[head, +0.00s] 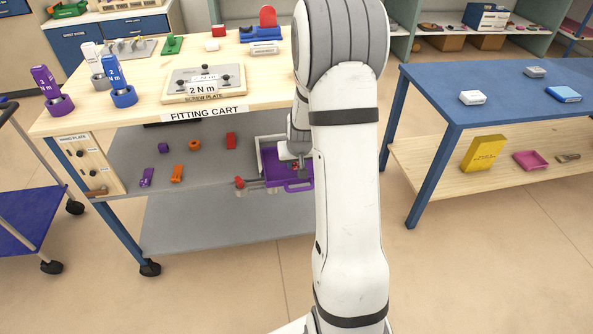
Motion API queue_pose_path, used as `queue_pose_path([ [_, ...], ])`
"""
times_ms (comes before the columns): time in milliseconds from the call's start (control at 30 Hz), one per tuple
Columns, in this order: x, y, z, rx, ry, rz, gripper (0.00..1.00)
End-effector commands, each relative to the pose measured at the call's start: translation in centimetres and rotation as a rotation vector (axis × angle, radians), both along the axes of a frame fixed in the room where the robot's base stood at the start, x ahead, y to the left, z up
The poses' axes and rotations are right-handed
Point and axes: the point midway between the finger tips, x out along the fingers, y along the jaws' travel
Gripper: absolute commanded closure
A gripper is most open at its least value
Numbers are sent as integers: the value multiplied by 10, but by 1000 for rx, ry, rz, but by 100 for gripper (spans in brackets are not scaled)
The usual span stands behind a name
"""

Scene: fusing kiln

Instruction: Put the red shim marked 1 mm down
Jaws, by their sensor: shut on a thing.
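My gripper (291,152) is low at the cart's middle shelf, largely hidden behind my own arm. It is shut, and a small bit of red (295,166) shows just under it, which fits the red shim. Its 1 mm mark cannot be read. Whether the red piece touches the fixture cannot be told.
The middle shelf (205,205) holds a red block (231,141), orange pieces (177,173) and purple pieces (147,177). The fitting cart top (135,108) overhangs it. A blue table (425,85) stands at right.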

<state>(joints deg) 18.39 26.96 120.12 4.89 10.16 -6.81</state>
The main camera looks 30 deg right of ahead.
Motion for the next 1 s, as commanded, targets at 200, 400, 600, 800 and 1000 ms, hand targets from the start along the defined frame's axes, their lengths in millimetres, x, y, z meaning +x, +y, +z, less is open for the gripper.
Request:
queue_pose_path([
  [200, -3, 1, -34, 2, 6, -1, 95],
  [400, -3, 0, -33, 2, 5, -1, 95],
  [600, -3, 0, -36, 2, 5, -1, 72],
  [800, -3, 0, -36, 2, 5, -1, 55],
  [1000, -3, 0, -36, 2, 5, -1, 52],
])
